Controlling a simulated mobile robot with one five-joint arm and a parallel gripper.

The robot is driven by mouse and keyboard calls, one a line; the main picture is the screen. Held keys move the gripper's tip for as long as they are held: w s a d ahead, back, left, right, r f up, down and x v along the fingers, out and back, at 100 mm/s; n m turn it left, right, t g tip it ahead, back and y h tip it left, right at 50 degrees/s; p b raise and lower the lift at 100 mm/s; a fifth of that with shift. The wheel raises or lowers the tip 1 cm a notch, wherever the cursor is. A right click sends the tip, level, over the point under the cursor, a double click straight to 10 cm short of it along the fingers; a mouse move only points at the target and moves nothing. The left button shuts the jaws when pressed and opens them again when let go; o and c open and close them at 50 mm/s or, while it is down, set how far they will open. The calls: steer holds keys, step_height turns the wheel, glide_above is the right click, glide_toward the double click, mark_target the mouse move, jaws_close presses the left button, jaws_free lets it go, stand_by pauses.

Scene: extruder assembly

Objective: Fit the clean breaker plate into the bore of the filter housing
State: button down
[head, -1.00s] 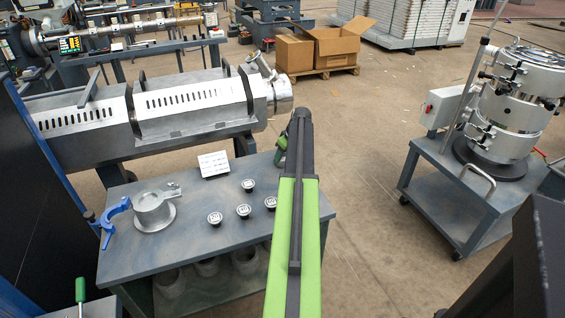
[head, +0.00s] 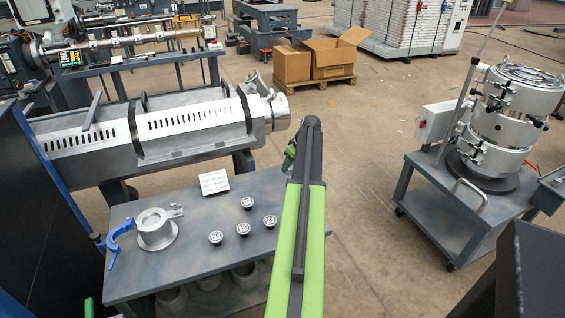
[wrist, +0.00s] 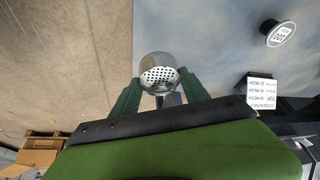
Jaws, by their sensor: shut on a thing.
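My gripper (wrist: 158,93) has green fingers and is shut on the breaker plate (wrist: 160,77), a round metal piece with a face full of small holes. In the head view my gripper (head: 291,150) is held out past the table's right part, and the plate is hidden there by my arm. The filter housing (head: 157,239) is a grey flanged cylinder with an open round bore on top and a lug at its right. It stands upright on the left part of the table, well to the left of my gripper.
Several dark, labelled round pieces (head: 243,228) stand mid-table; one (wrist: 281,34) shows in the wrist view. A white card (head: 213,182) stands at the table's (head: 200,268) back edge. A blue clamp (head: 121,232) is left of the housing. An extruder barrel (head: 190,128) lies behind.

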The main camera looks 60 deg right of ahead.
steer(key=s+d+r+p, duration=0.1)
steer(key=s+r+p, duration=0.2)
steer(key=s, duration=0.4)
steer(key=shift+r, duration=0.65)
steer(key=shift+w, duration=0.1)
